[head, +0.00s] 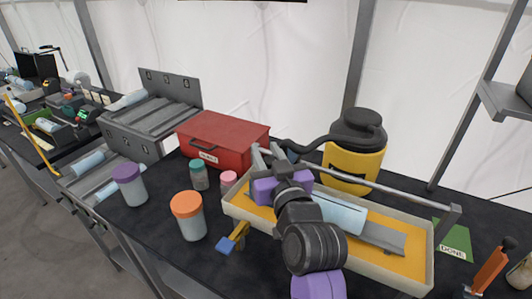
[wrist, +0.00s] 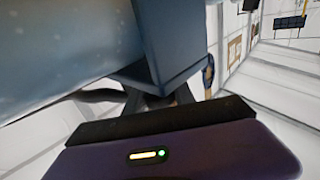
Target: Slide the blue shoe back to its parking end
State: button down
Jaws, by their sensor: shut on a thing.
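The blue shoe (wrist: 185,48) shows as a dark blue-grey block close in front of my gripper in the wrist view. In the head view a small dark blue part of it (head: 291,152) shows at the left end of the metal rail (head: 385,186) above the long tray (head: 428,262). My gripper (head: 286,165) is at that end of the rail, shut on the shoe. My purple hand and dark wrist hide most of the shoe and the fingertips. Which end of the rail is the parking end cannot be told.
A pale blue cylinder (head: 340,214) lies in the tray under the rail. A yellow canister (head: 352,168) and red box (head: 222,138) stand behind. Lidded jars (head: 189,222) stand left. A blue-and-yellow piece (head: 234,240) sticks out at the tray's front. A green DONE mark (head: 453,236) lies right.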

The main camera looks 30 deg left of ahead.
jog(key=s+d+b, duration=0.1)
jog(key=d+b, duration=0.6)
jog(key=d, duration=2.6)
jog(key=shift+b, duration=0.4)
jog(key=shift+d+f, duration=0.1)
jog(key=shift+d, duration=0.1)
jog(key=c, duration=1.4)
grip_release()
jog(key=shift+o, duration=0.2)
jog(key=shift+s+d, duration=0.1)
jog(key=shift+s, duration=0.05)
jog(key=b+v, duration=0.1)
jog(key=v, duration=0.6)
jog(key=shift+s+d, duration=0.15)
jog(key=shift+s, duration=0.1)
